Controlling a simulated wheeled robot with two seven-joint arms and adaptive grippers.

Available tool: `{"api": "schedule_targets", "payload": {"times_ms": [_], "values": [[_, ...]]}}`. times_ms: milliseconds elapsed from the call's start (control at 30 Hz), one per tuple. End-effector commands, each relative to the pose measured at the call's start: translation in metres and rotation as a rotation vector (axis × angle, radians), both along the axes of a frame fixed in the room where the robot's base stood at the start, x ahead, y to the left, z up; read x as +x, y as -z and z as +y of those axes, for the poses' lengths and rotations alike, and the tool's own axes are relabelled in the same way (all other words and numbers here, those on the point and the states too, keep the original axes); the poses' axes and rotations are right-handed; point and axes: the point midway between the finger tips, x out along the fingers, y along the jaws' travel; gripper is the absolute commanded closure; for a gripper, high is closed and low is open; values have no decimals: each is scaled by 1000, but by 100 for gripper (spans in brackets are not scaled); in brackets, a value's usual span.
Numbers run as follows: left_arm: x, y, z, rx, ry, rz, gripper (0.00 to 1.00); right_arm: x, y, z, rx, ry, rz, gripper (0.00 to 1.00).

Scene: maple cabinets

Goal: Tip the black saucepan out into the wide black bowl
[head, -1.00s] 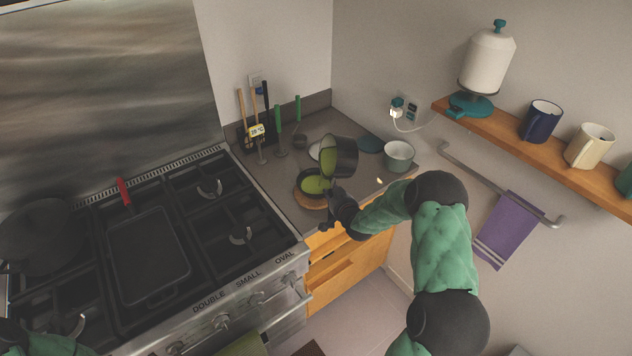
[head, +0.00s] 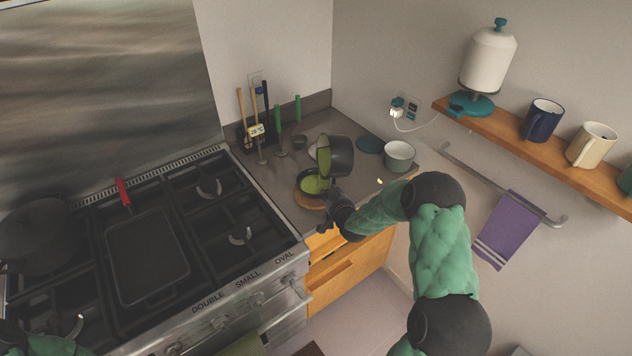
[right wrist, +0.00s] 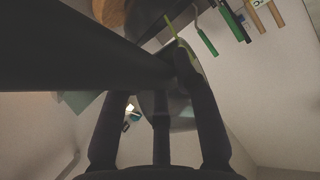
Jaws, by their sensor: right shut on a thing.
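The black saucepan (head: 341,156) is held in the air on its side, its mouth facing left, with green contents showing at the mouth. The wide black bowl (head: 301,190) stands on the counter below and left of it. Green stuff shows in the bowl and meets the saucepan's lower lip in the picture. My right gripper (head: 337,203) is shut on the saucepan, below it in the head view. In the right wrist view my fingers (right wrist: 160,120) are close to a large dark shape, and the hold itself is partly hidden. My left gripper is out of view.
A round wooden board (head: 309,201) lies under the bowl. A grey-green pot (head: 399,155) and a dark teal disc (head: 370,144) are at right. Upright utensils (head: 277,125) stand behind. The stove (head: 190,230) is at left, and a mug shelf (head: 510,127) is at upper right.

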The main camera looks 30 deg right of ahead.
Motion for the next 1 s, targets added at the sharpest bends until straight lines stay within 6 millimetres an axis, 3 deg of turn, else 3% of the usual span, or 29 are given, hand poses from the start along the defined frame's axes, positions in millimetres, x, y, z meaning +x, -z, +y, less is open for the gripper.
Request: {"api": "schedule_targets", "payload": {"times_ms": [900,1000], "values": [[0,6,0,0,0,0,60,1,-3,1,-102,3,23,100],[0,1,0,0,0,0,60,1,-4,-1,-55,3,9,100]]}}
